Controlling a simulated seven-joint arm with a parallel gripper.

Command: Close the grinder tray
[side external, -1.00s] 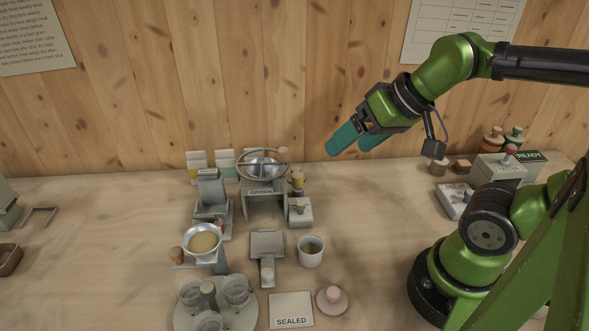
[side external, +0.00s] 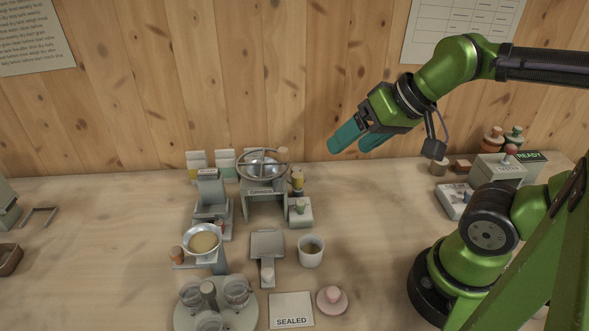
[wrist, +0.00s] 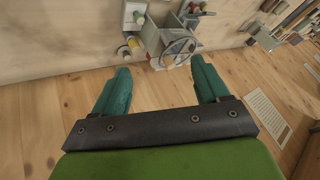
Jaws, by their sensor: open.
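The grinder (side external: 264,189) stands at the back middle of the table, a grey housing with a bowl and a spoked hand wheel (side external: 262,165) on top. In the wrist view the wheel (wrist: 178,46) shows beyond my fingers. A flat grey tray with a handle (side external: 267,245) lies out in front of the grinder's open front, apart from the housing; I take it as the grinder tray. My gripper (side external: 354,140), with teal fingers, is open and empty, high above the table to the right of the grinder. The wrist view shows the fingers (wrist: 158,88) spread apart.
A white cup (side external: 311,251) stands right of the tray, a pan of meal (side external: 203,240) left of it. A round carousel with jars (side external: 243,317), a SEALED plate (side external: 291,310) and a pink knob (side external: 333,298) are in front. A READY box (side external: 500,172) is at the right.

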